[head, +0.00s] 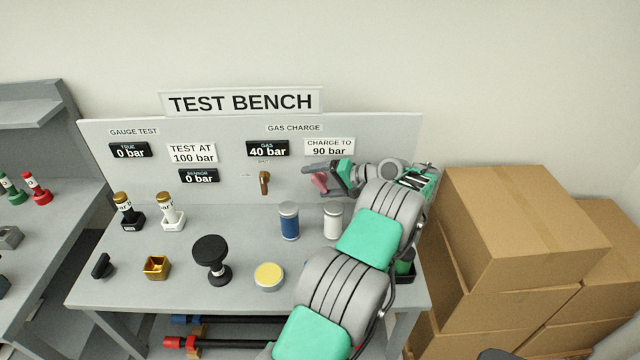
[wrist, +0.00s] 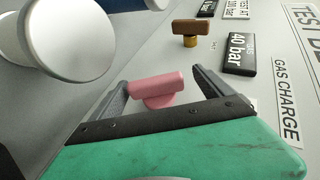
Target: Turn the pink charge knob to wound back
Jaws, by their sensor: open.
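The pink charge knob (head: 319,182) is on the upright panel of the test bench, partly hidden by my gripper in the head view. In the wrist view the pink knob (wrist: 156,88) has a bar-shaped handle on a round base. My gripper (head: 322,169) is open at the panel. In the wrist view its two fingers (wrist: 160,82) stand on either side of the pink knob, with gaps visible, so they do not appear closed on it. The gas display (head: 268,148) reads 40 bar, and a sign (head: 329,147) says charge to 90 bar.
A brown handle (head: 264,182) is on the panel left of the pink knob. A blue cylinder (head: 289,222) and a white-grey cylinder (head: 333,220) stand on the bench below. A black round-topped stand (head: 211,256) and a yellow-topped disc (head: 268,277) are farther left. Cardboard boxes (head: 520,230) are stacked at right.

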